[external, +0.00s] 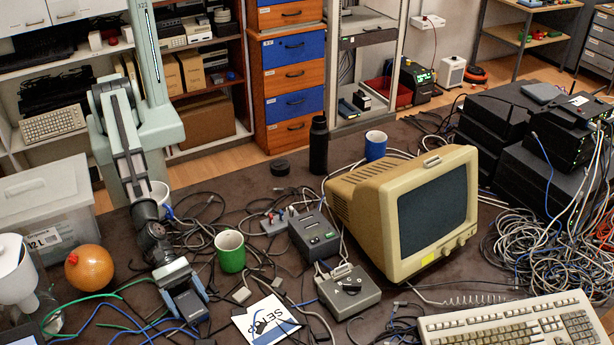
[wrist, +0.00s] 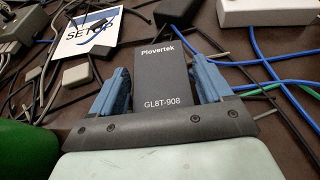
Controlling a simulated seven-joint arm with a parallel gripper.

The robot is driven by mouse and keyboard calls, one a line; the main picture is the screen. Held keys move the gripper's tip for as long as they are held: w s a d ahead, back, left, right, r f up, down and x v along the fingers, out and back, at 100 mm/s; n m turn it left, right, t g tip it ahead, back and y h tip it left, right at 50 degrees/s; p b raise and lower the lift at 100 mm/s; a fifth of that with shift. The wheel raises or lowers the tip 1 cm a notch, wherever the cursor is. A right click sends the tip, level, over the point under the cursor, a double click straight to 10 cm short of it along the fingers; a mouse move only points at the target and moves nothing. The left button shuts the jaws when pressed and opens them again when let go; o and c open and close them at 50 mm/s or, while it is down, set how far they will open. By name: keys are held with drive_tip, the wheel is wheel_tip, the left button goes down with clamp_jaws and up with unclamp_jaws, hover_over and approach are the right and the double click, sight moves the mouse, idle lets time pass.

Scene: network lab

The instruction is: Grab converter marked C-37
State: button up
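A dark box printed "Plovertek GL8T-908" (wrist: 162,85) lies between the blue fingers of my gripper (wrist: 161,72) in the wrist view. The fingers are spread to about its width, one along each side. I cannot tell whether both press on it. In the external view the dark box (external: 190,307) is at the front left of the table, with my gripper (external: 184,294) over it. I can read no C-37 mark on this box or anywhere else.
A green mug (external: 230,252) stands right of my gripper. An orange ball (external: 90,268) is at left. Loose cables cover much of the table.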

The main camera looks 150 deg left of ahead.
drive_tip(key=c, duration=0.9)
